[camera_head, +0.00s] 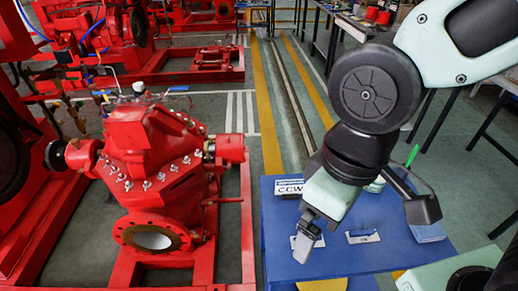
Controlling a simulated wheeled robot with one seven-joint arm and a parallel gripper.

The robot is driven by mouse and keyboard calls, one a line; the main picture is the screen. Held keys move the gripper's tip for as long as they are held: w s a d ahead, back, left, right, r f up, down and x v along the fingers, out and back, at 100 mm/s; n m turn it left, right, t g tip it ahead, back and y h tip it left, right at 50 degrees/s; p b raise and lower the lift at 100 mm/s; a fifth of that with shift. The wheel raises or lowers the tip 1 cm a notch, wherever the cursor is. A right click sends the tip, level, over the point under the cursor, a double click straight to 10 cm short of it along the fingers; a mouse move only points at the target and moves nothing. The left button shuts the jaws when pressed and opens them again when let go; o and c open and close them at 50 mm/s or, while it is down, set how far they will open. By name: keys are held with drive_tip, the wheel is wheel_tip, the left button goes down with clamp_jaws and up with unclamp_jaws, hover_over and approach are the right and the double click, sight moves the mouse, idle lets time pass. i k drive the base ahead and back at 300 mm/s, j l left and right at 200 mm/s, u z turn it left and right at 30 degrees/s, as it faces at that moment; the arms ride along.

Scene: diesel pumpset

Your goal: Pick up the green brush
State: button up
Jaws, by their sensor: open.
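A thin bright green stick (411,155), likely the green brush's handle, stands up behind my arm, near the right side of the blue table (290,262). Its lower part is hidden by my arm and a dark piece next to it, so I cannot tell what it stands in or whether it has bristles. My gripper (306,242) points down over the left part of the table, to the left of the green stick and apart from it. Its jaws are open. I see nothing held in them.
A white sign reading CCW (288,187) is at the table's back left. A small label plate (363,237) and a blue item (429,232) are on the table. A red pump (150,180) on a red frame stands left. Green floor with yellow stripes lies behind.

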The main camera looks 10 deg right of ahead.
sight(413, 152)
drive_tip(key=l+u, duration=0.15)
drive_tip(key=l, duration=1.8)
